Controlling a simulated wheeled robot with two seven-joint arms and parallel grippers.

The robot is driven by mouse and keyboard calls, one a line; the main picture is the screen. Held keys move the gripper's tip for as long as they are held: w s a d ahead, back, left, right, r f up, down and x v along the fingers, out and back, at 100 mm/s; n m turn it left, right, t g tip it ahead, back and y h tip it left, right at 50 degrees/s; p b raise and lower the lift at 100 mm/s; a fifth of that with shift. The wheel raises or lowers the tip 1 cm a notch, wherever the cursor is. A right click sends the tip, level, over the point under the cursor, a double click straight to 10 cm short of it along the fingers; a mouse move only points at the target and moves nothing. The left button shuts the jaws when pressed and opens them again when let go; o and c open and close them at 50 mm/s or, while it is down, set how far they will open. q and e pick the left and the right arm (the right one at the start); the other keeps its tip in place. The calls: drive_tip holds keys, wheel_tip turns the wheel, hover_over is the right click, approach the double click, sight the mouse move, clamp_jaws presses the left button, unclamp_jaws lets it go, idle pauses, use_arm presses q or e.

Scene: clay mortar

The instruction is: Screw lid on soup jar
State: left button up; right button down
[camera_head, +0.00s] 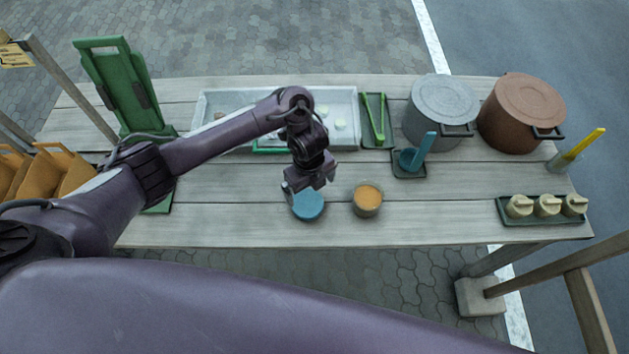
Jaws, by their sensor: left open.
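The soup jar (367,201) stands open and upright on the wooden table, with orange soup showing at its top. The blue lid (308,206) lies to the left of the jar, apart from it. My left gripper (307,192) is open and points down just above the lid, over its far edge. The gripper hides part of the lid, and I cannot tell whether a finger touches it. My right gripper is not in view; a large purple arm link of mine crosses the bottom of the view.
Behind the gripper is a white tray (348,93). Green tongs (376,117), a blue ladle (418,155), a grey pot (440,108) and a brown pot (521,108) stand at the back right. A dark tray (545,222) holds small pale jars.

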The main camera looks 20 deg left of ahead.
sight(308, 204)
use_arm(q)
drive_tip(key=shift+w+a, duration=0.35)
drive_tip(key=shift+s+r, duration=0.4)
drive_tip(key=shift+s, duration=0.5)
drive_tip(key=shift+w+f+b, duration=0.2)
drive_tip(key=shift+f+b, duration=0.55)
drive_tip(key=shift+f, duration=0.6)
drive_tip(key=shift+f+b, duration=0.2)
drive_tip(key=shift+b, duration=0.1)
wheel_tip(308, 204, down, 4)
drive_tip(key=shift+s+f, duration=0.1)
drive_tip(key=shift+f, duration=0.25)
drive_tip(key=c, duration=0.9)
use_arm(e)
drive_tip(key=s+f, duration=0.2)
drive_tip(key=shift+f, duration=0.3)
